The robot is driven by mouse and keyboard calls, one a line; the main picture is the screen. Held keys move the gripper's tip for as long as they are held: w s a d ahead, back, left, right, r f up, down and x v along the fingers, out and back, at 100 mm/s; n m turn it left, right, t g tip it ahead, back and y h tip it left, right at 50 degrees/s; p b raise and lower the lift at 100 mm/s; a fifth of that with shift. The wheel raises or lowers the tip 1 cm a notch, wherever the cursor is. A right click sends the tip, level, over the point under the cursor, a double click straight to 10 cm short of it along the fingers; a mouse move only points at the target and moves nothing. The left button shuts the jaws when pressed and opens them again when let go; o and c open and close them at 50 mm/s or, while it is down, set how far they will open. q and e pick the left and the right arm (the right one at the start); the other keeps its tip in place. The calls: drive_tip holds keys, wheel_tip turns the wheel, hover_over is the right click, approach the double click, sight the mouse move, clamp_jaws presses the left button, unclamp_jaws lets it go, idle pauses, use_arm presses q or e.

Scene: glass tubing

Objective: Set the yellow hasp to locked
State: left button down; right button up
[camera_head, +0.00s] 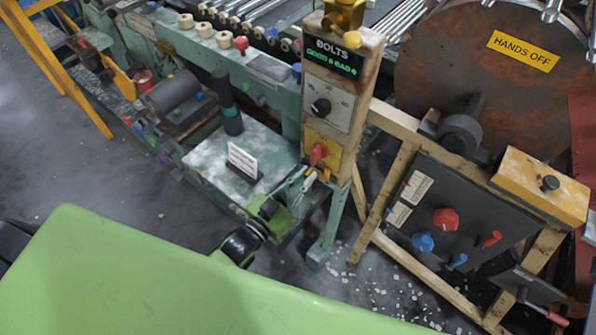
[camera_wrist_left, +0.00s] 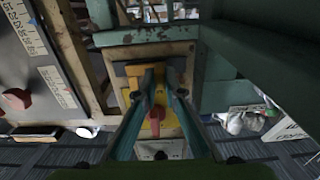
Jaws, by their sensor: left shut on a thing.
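A yellow plate (camera_head: 322,146) with a red handle (camera_head: 318,154) sits low on the front of the tan post, below a grey plate with a black knob. I take this as the yellow hasp. In the left wrist view, the yellow plate (camera_wrist_left: 134,83) lies behind the fingers and the red handle (camera_wrist_left: 156,117) shows between them. The fingers hide part of the plate. Any lock marking is too small to read. My right gripper is not in view.
A tan post (camera_head: 341,57) carries a "BOLTS" display (camera_head: 333,56). A dark panel (camera_head: 465,216) with red and blue knobs stands to the right. A green-grey bench (camera_head: 215,155) with a white sign is left of my gripper. White scraps litter the floor.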

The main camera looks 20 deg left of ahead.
use_arm(q)
drive_tip(key=c, duration=2.1)
unclamp_jaws()
drive_tip(key=shift+s+d, duration=0.1)
drive_tip(key=shift+d, duration=0.2)
drive_tip(key=shift+c, duration=0.2)
drive_tip(key=shift+a, duration=0.1)
drive_tip(key=v, duration=1.2)
